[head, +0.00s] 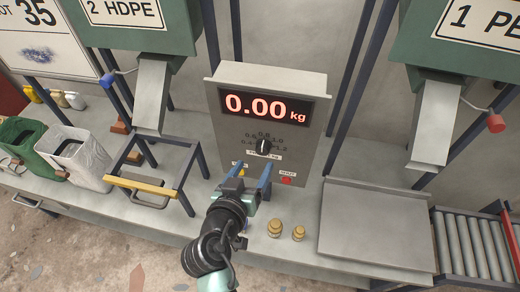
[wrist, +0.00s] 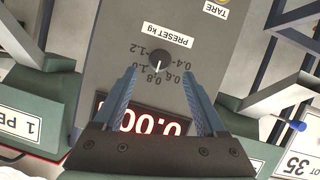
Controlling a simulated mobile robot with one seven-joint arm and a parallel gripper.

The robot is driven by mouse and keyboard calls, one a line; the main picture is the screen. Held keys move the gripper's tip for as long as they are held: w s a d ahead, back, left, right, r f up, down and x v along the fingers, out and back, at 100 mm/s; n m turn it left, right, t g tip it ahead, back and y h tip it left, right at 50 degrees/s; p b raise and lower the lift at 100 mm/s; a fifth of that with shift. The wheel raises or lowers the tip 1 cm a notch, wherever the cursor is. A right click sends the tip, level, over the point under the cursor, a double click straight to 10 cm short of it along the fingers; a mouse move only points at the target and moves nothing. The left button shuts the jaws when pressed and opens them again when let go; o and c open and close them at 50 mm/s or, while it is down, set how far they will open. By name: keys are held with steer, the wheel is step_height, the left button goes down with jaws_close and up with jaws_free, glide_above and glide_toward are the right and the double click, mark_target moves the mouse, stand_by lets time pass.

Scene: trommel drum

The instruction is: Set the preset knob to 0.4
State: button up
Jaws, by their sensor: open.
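The preset knob (head: 263,147) is a small dark round knob with a white pointer mark on the front of the grey scale box (head: 230,73). In the wrist view the knob (wrist: 160,61) shows upside down, ringed by figures from 0.4 to 1.2. Its pointer appears to face about 0.8. My gripper (head: 248,172) is open and empty, below and in front of the knob in the head view. In the wrist view the blue fingers of my gripper (wrist: 161,77) stand apart on either side of the dial, short of the knob.
The red display (head: 265,107) reads 0.00 kg. A yellow TARE button (head: 240,172) and a red button (head: 286,181) sit low on the panel. Two brass weights (head: 275,228) stand on the bench in front. A flat grey plate (head: 375,226) lies to the right.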

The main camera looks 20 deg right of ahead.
mark_target(262, 152)
steer(key=p+x, duration=0.1)
steer(key=x, duration=0.5)
steer(key=shift+w+d+f, duration=0.15)
steer(key=shift+w+d, duration=0.05)
steer(key=shift+w, duration=0.05)
jaws_close()
